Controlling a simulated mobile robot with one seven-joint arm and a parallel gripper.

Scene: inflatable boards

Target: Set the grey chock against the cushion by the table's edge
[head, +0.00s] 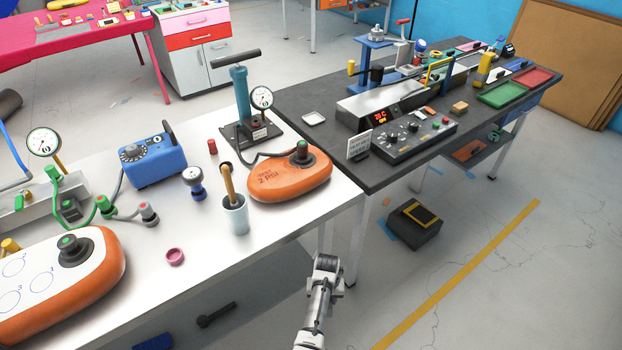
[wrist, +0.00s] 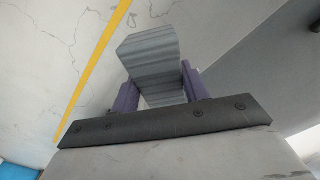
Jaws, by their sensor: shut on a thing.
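The grey chock (wrist: 150,52) is a ridged grey block between the purple fingers of my gripper (wrist: 160,88). My gripper is shut on it. In the head view my gripper (head: 327,264) is beyond the front edge of the white table (head: 210,268), over the floor, and I cannot make out the chock there. An orange cushion marked 2 PSI (head: 288,182) lies near the right end of the white table, up and left of my gripper. A larger orange and white cushion (head: 108,268) lies at the table's front left.
A blue-grey cup (head: 235,218) with a wooden-handled tool stands left of the 2 PSI cushion. A pink ring (head: 175,257) lies nearer the front edge. A pump with a gauge (head: 240,100) stands behind. A dark bench (head: 380,172) with a control panel adjoins on the right.

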